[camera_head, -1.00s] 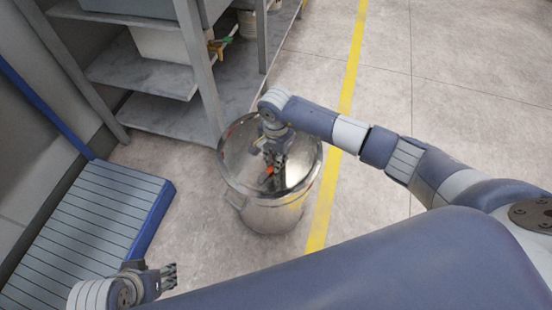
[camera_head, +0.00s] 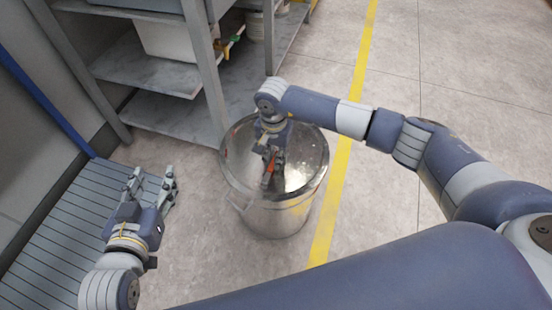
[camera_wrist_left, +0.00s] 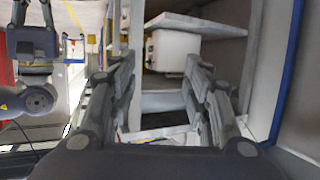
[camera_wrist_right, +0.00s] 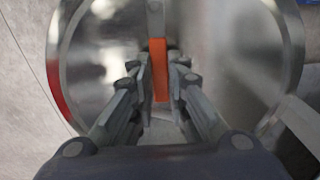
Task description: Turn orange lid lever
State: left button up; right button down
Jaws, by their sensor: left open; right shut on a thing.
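The orange lid lever (camera_wrist_right: 158,68) stands upright in the right wrist view, between the fingers of my right gripper (camera_wrist_right: 157,88). It also shows as a small orange piece in the head view (camera_head: 268,178), partly hidden by the gripper. The lever sits on the shiny metal lid (camera_head: 300,165) of a round steel pot (camera_head: 275,215) on the floor. My right gripper (camera_head: 270,172) reaches down over the lid and is shut on the lever. My left gripper (camera_head: 152,185) is open and empty, raised left of the pot, with its spread fingers also in the left wrist view (camera_wrist_left: 160,85).
A metal shelf unit (camera_head: 145,70) stands behind the pot, its post close to the rim. A grey slatted platform (camera_head: 55,235) lies at the left. Open floor with a yellow line (camera_head: 345,160) lies to the right.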

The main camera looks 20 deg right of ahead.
aim_at(273, 161)
pick_arm(q)
jog(key=shift+w+d+r+t+h, duration=0.25)
jog(key=shift+r+t, duration=0.2)
jog(key=shift+r, duration=0.25)
jog(key=shift+w+d+r+t+h, duration=0.1)
jog(key=shift+w+r+t, duration=0.2)
jog(key=shift+r+t, duration=0.25)
pick_arm(e)
jog(key=shift+w+a+n, duration=0.1)
jog(key=shift+a+n, duration=0.05)
jog(key=shift+n, duration=0.15)
pick_arm(q)
jog(key=shift+r, duration=0.1)
pick_arm(e)
jog(key=c, duration=1.6)
grip_release()
jog(key=shift+o, duration=0.2)
notch_tip(273, 161, up, 12)
